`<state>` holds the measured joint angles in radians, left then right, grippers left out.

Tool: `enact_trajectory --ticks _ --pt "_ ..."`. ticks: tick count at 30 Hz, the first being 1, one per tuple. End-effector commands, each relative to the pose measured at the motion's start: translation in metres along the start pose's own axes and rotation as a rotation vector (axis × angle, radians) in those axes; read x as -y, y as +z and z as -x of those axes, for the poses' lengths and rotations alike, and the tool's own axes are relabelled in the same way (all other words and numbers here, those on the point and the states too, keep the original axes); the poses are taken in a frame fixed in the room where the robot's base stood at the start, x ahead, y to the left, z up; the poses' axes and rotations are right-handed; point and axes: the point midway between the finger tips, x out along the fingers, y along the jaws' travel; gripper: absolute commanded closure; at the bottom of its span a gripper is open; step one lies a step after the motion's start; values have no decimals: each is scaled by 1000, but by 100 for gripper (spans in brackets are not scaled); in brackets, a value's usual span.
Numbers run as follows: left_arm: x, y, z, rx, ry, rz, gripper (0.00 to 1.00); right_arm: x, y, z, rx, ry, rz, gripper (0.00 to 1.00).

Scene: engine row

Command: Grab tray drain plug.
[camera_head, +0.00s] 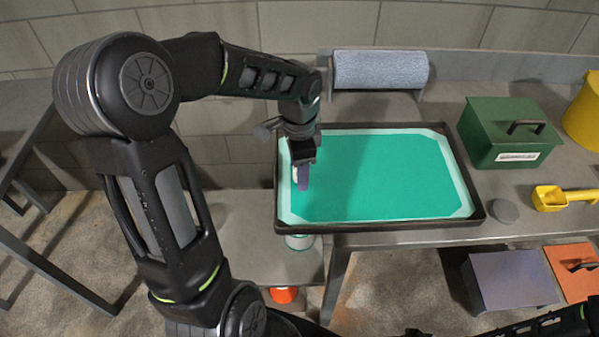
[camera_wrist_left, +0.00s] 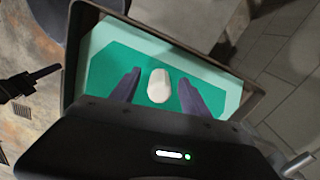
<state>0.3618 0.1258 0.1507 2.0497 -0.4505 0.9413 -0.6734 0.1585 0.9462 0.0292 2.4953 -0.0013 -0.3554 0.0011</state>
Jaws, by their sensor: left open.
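The dark-rimmed tray (camera_head: 470,190) lies on the grey bench with a green inside and pale corners. The likely drain plug, a small cream-white block (camera_wrist_left: 158,86), shows over the green inside in the left wrist view. A pale sliver of it (camera_head: 294,174) shows beside the finger in the head view. My left gripper (camera_head: 300,186) points down over the tray's left end. Its two fingers (camera_wrist_left: 158,77) are open, one on each side of the plug, with gaps on both sides. Part of my right arm crosses the bottom right of the head view; its fingers are not clear.
A blue-grey roll (camera_head: 380,69) stands behind the tray. A green box (camera_head: 495,145), a grey puck (camera_head: 505,211) and a yellow scoop (camera_head: 550,198) lie to the right. A yellow container (camera_head: 585,115) is at the far right. A lower shelf (camera_head: 250,235) is left of the tray.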

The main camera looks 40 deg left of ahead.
Motion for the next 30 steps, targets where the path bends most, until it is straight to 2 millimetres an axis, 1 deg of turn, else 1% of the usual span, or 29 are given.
enact_trajectory --ticks 3,20,30 --pt "0 0 -5 0 0 -1 46 0 0 0 0 0 0 64" --pt "0 0 -5 0 0 0 47 0 0 0 0 0 0 64" --pt "0 0 -5 0 0 0 75 0 0 0 0 0 0 64"
